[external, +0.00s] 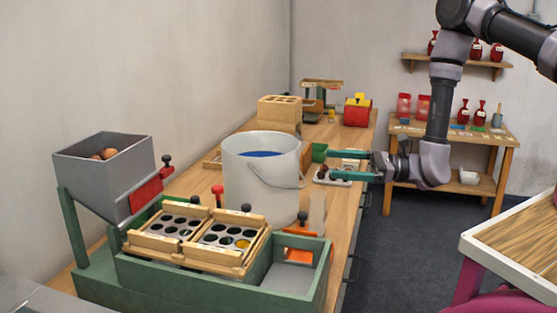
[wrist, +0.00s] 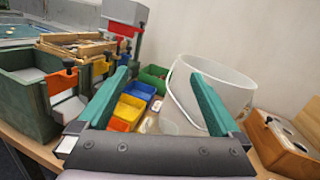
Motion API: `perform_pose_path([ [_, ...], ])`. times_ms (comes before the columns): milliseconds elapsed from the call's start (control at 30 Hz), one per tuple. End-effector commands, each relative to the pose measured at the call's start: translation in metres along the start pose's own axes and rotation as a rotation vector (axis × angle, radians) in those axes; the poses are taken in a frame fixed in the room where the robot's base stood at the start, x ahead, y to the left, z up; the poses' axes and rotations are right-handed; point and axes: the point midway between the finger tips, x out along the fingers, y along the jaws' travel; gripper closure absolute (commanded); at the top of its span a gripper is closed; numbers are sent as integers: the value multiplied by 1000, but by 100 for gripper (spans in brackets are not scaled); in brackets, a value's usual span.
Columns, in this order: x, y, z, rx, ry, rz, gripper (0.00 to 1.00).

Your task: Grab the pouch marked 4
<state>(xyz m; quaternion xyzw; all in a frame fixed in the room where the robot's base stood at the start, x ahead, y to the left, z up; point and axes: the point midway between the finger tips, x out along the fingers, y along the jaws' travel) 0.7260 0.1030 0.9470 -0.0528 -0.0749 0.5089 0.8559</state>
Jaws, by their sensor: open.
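I cannot make out a pouch marked 4; no number is legible. Red tied pouches (external: 480,112) stand on the small wooden table at the back right, with more red pouches (external: 476,50) on the wall shelf above. Two pale red upright packs (external: 404,105) stand on the same table's left side; I cannot tell if they are pouches. My gripper (external: 331,164) is over the long workbench, right of the white bucket. Its teal fingers are apart and empty. In the wrist view, my gripper (wrist: 161,78) faces the bench, with the bucket behind its right finger.
The white bucket (external: 262,180) stands on the bench (external: 345,225). A green station with a hopper (external: 95,175) and wooden hole trays (external: 200,240) fills its near end. Yellow (wrist: 128,108) and blue bins lie between my fingers in the wrist view. Floor is clear before the back table.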

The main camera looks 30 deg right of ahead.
Motion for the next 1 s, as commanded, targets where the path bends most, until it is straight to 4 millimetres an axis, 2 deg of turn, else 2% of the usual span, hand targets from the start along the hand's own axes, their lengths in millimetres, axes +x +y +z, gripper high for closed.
perform_pose_path([
  [33, -6, 3, -27, 43, 14, -64, 0],
  [100, -14, 4, -57, 83, 36, -150, 0],
  [200, -25, 7, -91, 122, 67, -245, 0],
  [300, -32, 11, -111, 145, 90, -305, 0],
  [467, -28, 10, -123, 152, 102, -335, 0],
  [700, 6, -2, -128, 152, 102, -334, 0],
  [1000, 33, -10, -135, 152, 100, -332, 0],
])
